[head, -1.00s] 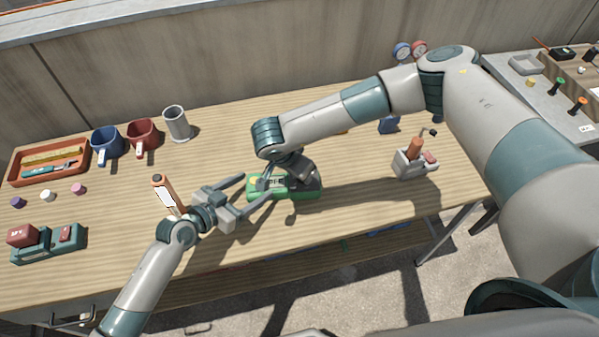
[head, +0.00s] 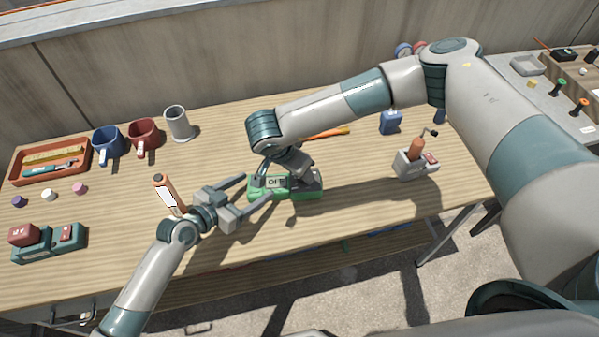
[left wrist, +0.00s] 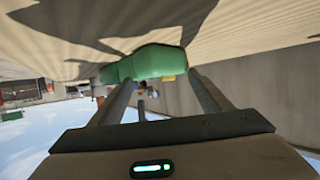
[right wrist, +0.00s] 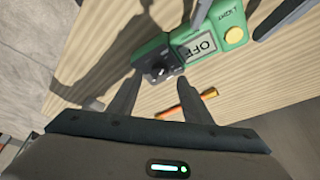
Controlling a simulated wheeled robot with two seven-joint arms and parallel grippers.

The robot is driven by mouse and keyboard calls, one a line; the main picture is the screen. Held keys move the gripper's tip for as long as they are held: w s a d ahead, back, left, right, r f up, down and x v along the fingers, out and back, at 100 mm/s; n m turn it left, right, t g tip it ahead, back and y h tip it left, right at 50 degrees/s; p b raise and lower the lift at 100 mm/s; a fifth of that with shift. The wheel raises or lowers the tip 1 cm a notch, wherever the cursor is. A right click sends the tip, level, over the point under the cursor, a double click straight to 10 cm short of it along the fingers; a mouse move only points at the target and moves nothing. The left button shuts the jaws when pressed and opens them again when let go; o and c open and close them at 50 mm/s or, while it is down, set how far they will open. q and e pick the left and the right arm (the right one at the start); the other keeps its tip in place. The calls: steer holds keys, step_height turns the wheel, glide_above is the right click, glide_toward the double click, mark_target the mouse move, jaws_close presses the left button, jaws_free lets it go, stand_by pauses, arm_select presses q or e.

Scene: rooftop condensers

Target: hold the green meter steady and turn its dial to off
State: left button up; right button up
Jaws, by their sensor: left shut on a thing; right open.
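The green meter (head: 310,194) lies on the wooden bench in the head view. My left gripper (head: 257,190) is shut on its left end; the meter's green body (left wrist: 150,62) shows between those fingers in the left wrist view. In the right wrist view, the meter's display (right wrist: 202,46) reads OFF, and its dark dial (right wrist: 160,68) is on the dark end of the face. My right gripper (right wrist: 160,92) is open, its fingers pointing at the dial end. I cannot tell whether they touch the dial. In the head view my right wrist partly hides the meter.
An orange-handled tool (head: 168,193) stands just left of my left gripper. An orange pencil-like item (head: 328,133) lies behind the meter. A grey holder (head: 415,163) stands to the right. Mugs (head: 143,138) and a tray (head: 18,168) are at back left. Bench front-centre is clear.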

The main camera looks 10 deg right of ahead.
arm_select(q)
steer(key=shift+s+f, duration=0.1)
steer(key=shift+f, duration=0.15)
arm_select(e)
steer(key=v, duration=0.9)
steer(key=shift+s, duration=0.15)
arm_select(q)
steer(key=o, duration=1.5)
steer(key=shift+w, duration=0.2)
arm_select(e)
steer(key=shift+f, duration=0.1)
arm_select(q)
steer(key=shift+o, duration=0.9)
steer(key=shift+r, duration=0.15)
steer(key=shift+s, duration=0.1)
